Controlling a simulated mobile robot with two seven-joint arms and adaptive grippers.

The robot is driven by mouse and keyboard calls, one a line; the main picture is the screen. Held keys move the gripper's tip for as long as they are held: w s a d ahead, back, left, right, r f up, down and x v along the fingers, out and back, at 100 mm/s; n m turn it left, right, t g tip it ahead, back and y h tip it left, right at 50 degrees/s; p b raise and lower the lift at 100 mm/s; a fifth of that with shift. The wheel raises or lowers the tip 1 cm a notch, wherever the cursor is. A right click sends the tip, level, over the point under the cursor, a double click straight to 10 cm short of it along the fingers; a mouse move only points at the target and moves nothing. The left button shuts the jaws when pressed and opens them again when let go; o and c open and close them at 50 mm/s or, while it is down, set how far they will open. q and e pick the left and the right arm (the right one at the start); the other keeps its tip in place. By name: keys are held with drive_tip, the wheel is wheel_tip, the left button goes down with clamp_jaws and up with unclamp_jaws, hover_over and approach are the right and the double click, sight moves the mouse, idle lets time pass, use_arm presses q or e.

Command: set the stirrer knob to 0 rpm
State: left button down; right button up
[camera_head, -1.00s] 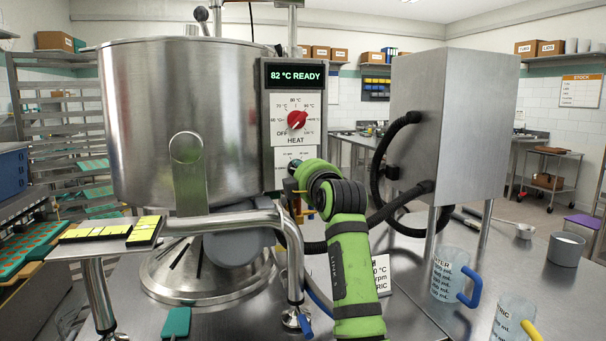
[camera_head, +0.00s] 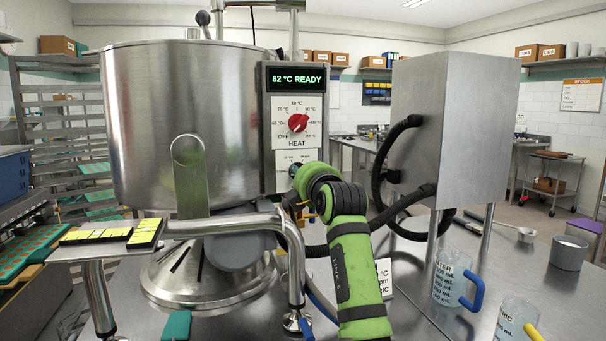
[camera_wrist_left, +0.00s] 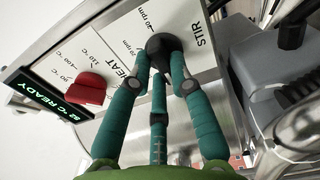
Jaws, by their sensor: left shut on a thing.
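The stirrer knob (camera_wrist_left: 160,44) is black and sits on the white STIR plate of the control panel. In the left wrist view, the teal fingers of my left gripper (camera_wrist_left: 163,62) are closed around it. The labels 20 rpm and 40 rpm show beside it. Its pointer is hidden, so I cannot tell its setting. In the head view, my green left wrist covers the knob, and only part of the STIR plate (camera_head: 293,158) shows. My right gripper is in neither view.
Above the STIR plate are the red HEAT knob (camera_head: 298,123) and a display (camera_head: 297,78) reading 82 °C READY. The steel kettle (camera_head: 150,130) stands left of the panel. A steel cabinet (camera_head: 460,130) with black hoses and a jug with a blue handle (camera_head: 452,282) are on the right.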

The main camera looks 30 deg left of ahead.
use_arm(q)
drive_tip(key=shift+r, duration=0.3)
drive_tip(key=c, duration=1.1)
unclamp_jaws()
drive_tip(key=shift+a+f, duration=0.1)
drive_tip(key=shift+f, duration=0.1)
drive_tip(key=v, duration=0.7)
drive_tip(key=shift+s, duration=0.2)
drive_tip(key=shift+d+f, duration=0.1)
drive_tip(key=shift+d, duration=0.1)
